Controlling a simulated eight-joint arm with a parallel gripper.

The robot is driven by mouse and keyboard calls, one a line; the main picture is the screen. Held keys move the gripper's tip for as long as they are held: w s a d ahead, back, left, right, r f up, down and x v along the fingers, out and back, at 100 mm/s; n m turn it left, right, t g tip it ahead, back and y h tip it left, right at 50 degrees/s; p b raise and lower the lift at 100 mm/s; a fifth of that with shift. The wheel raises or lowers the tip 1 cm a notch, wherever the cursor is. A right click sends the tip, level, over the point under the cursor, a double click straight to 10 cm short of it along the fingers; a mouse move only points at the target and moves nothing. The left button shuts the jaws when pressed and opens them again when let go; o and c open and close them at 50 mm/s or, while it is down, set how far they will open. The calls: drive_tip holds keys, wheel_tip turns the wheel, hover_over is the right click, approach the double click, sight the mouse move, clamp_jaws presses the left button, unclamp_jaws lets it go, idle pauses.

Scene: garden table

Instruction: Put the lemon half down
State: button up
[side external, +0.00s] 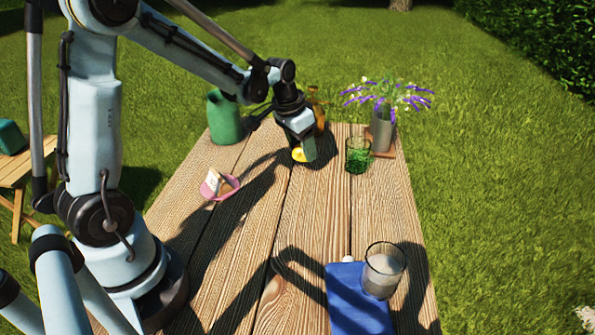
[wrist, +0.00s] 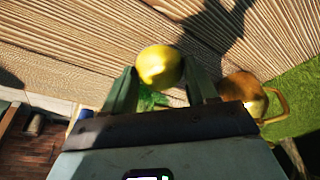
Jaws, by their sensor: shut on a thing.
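The lemon half (side external: 298,154) is yellow and shows at the far end of the wooden table, at the tip of my gripper (side external: 302,150). In the wrist view the lemon half (wrist: 159,66) sits between the two fingers of my gripper (wrist: 161,82). The fingers are shut on it. Wooden planks lie beyond it in that view. I cannot tell whether the lemon half touches the table.
A green watering can (side external: 224,118) stands left of my gripper, and an amber jug (side external: 318,112) stands just behind it. A green glass (side external: 358,155) and a flower vase (side external: 381,131) are to the right. A pink plate (side external: 229,189), a blue cloth (side external: 345,305) and a tumbler (side external: 383,272) are nearer.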

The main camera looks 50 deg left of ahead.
sight(298, 169)
drive_tip(key=shift+w+a+f, duration=0.3)
drive_tip(key=shift+a+f, duration=0.45)
drive_tip(key=shift+a, duration=0.2)
drive_tip(key=shift+f, duration=1.85)
drive_tip(key=o, duration=1.1)
drive_tip(key=shift+f, duration=0.15)
drive_tip(key=shift+c, duration=0.2)
